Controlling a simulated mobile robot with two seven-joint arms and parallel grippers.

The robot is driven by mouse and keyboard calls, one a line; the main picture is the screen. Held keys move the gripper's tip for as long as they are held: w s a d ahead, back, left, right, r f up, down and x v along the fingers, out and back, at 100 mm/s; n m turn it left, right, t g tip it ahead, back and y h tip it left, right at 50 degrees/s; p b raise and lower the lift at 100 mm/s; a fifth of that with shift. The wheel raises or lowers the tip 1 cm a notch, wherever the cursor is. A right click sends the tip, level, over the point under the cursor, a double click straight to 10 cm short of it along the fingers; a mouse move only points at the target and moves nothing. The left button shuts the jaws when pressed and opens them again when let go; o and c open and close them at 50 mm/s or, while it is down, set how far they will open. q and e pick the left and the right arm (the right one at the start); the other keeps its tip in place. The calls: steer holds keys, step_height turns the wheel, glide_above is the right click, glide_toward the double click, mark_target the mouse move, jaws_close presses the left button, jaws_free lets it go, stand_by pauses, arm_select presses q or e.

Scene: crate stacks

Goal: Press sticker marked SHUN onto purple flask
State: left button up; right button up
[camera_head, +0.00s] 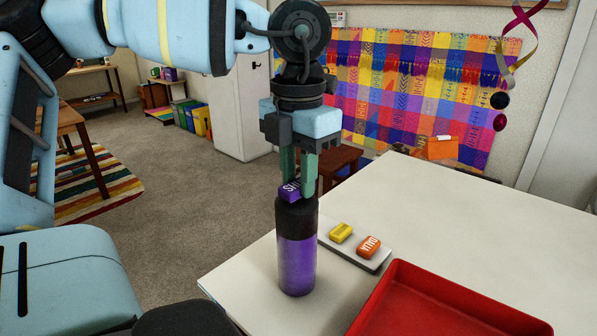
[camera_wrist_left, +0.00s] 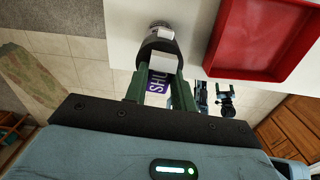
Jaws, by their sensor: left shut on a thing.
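The purple flask (camera_head: 297,262) stands upright near the left edge of the white table, black at its top and purple below. My left gripper (camera_head: 294,188) points down just above the flask and is shut on the purple SHUN sticker (camera_head: 290,190), a small block with white letters. The sticker also shows between the fingers in the left wrist view (camera_wrist_left: 157,83). There the flask's dark top (camera_wrist_left: 152,48) lies just past the fingertips, with a pale patch on it. I cannot tell whether the sticker touches the flask. My right gripper is not seen.
A pale slab (camera_head: 340,253) beside the flask holds a yellow block (camera_head: 341,233) and an orange block (camera_head: 369,247) with white letters. A red tray (camera_head: 400,269) sits at the table's front right. The table's back right is clear.

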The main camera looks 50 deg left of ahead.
arm_select(q)
steer(key=shift+f, duration=0.35)
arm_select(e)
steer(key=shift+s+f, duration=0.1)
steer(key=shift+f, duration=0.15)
arm_select(q)
steer(key=o, duration=1)
steer(key=shift+r+p, duration=0.9)
steer(key=shift+r, duration=2.1)
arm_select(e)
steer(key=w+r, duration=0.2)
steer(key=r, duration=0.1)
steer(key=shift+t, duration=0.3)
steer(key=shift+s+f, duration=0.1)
